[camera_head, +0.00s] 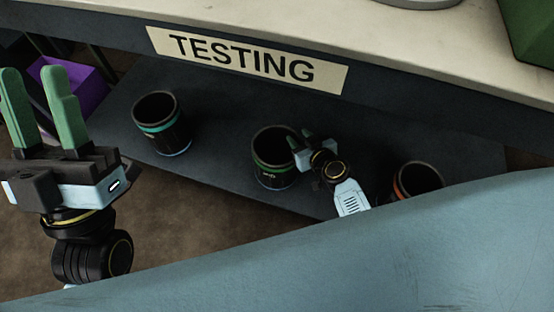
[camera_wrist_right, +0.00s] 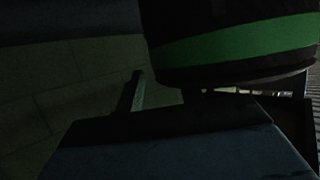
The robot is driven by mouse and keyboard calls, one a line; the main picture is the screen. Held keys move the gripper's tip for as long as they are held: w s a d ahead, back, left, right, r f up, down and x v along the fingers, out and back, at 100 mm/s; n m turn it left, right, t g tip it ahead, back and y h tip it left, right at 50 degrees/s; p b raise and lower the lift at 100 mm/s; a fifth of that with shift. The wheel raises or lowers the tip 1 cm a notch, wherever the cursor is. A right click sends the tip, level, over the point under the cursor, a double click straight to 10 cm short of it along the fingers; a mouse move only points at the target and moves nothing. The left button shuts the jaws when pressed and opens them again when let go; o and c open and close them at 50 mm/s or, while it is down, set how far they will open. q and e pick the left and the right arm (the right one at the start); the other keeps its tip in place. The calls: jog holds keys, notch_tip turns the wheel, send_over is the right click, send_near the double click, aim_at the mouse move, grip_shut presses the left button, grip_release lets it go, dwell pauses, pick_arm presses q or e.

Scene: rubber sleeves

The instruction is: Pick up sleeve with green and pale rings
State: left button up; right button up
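The sleeve with green and pale rings (camera_head: 272,165) is a dark, open-topped cylinder standing upright in the middle of the low shelf. Its green band is below the rim and a pale ring is near its base. My right gripper (camera_head: 300,137) is at its right side, near the rim. In the right wrist view the green-banded sleeve (camera_wrist_right: 235,45) fills the upper right. One finger shows left of it with a gap; the other is mostly hidden. The right gripper looks open, not closed on the sleeve. My left gripper (camera_head: 37,85) is open and empty at the far left.
A teal-ringed sleeve (camera_head: 160,124) stands to the left and an orange-ringed sleeve (camera_head: 415,180) to the right on the dark shelf (camera_head: 215,125). The pale worktop (camera_head: 440,45) with a TESTING label (camera_head: 245,60) overhangs behind. A purple bin (camera_head: 75,85) is at left.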

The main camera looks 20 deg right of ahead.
grip_shut()
jog(key=shift+s+f, duration=0.15)
jog(key=shift+f, duration=0.05)
dwell(1.1)
jog(key=shift+r, duration=0.1)
